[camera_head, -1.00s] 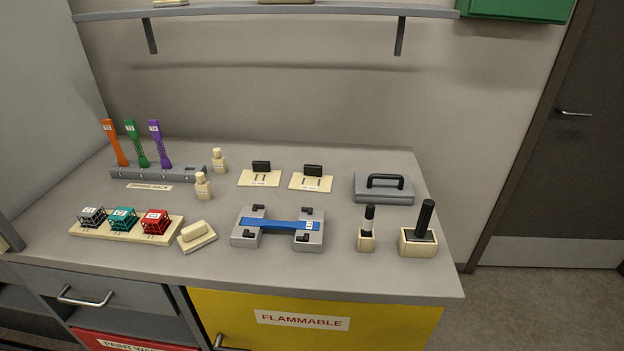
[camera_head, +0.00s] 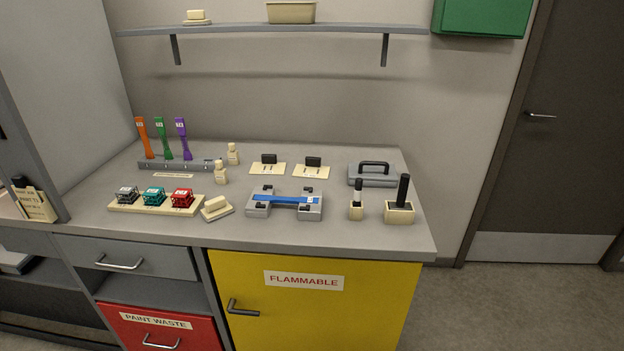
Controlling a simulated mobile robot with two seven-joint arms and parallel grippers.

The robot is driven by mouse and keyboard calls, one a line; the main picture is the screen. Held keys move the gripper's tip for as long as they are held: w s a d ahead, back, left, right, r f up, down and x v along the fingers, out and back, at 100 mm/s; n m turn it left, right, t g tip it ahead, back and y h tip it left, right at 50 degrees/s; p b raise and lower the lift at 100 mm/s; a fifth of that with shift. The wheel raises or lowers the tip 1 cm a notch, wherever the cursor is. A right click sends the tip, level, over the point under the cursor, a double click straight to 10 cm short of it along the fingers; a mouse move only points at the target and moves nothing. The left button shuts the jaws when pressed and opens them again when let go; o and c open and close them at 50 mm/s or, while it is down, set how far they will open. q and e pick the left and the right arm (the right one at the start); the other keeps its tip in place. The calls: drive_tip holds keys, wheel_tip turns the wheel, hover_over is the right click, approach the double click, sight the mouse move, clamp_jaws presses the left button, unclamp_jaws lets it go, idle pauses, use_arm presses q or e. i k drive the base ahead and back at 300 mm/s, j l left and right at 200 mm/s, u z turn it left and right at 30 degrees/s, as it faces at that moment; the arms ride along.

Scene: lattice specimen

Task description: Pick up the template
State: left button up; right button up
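Two flat beige plates with black block handles look like templates. The left plate (camera_head: 267,168) and the right plate (camera_head: 311,171) lie side by side toward the back middle of the counter. Each has a small label that is too small to read here. Which one the task means I cannot tell. A grey fixture (camera_head: 258,210) in front of them holds a blue strip (camera_head: 285,201) lying across its two blocks. Neither of my grippers is in view.
The grey counter (camera_head: 340,238) also bears a rack (camera_head: 160,165) with orange, green and purple specimens, a tray (camera_head: 122,208) of three lattice cubes, small bottles, a beige block (camera_head: 216,207), a grey handled block (camera_head: 372,180) and two holders at right (camera_head: 398,213). A shelf (camera_head: 350,30) hangs above.

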sight(313, 165)
drive_tip(key=k, duration=0.6)
drive_tip(key=u, duration=1.6)
drive_tip(key=l, duration=2.3)
drive_tip(key=i+l, duration=0.1)
drive_tip(key=l, duration=2.2)
